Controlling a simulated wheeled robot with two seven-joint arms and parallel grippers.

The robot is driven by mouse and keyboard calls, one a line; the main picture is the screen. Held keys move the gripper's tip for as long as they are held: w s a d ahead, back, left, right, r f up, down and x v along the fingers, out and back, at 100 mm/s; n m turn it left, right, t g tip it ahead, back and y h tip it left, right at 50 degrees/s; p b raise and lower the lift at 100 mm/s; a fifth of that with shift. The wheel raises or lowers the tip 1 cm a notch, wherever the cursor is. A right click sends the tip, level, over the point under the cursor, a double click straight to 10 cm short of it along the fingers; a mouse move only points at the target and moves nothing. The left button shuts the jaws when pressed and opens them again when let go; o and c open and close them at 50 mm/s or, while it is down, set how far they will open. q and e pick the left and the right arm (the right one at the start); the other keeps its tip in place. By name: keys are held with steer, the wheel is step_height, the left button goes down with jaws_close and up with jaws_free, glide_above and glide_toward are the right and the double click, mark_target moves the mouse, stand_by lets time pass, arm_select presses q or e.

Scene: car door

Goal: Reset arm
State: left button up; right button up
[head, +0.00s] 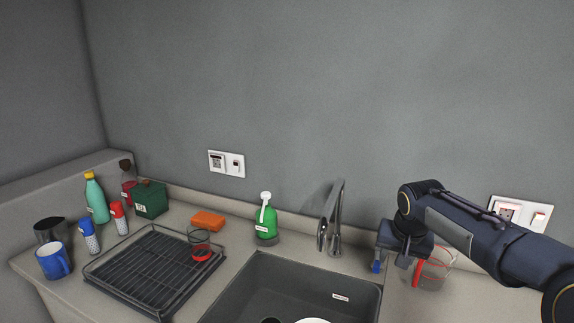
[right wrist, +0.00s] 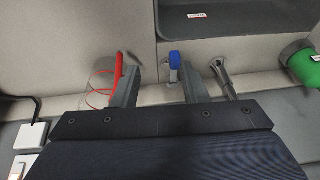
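My right gripper (head: 396,268) hangs over the counter to the right of the sink, with its arm coming in from the right. My left gripper is not in view.
The tap (head: 335,225) and sink (head: 265,285) are left of the gripper. A green soap bottle (head: 265,222), orange sponge (head: 208,220) and drying rack (head: 150,268) with a glass are further left. Bottles, a green box (head: 150,199) and a blue mug (head: 54,262) crowd the far left.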

steer(key=s+r+n+y, duration=0.1)
steer(key=s+r+y, duration=0.1)
steer(key=s, duration=1.4)
steer(key=s+a+f+n+y, duration=0.1)
steer(key=s+a+f, duration=0.2)
steer(key=s, duration=0.5)
steer(key=s+a+f+n+t+y, duration=0.1)
steer(key=s+a+f, duration=0.3)
steer(key=s, duration=0.4)
steer(key=shift+s+t, duration=0.3)
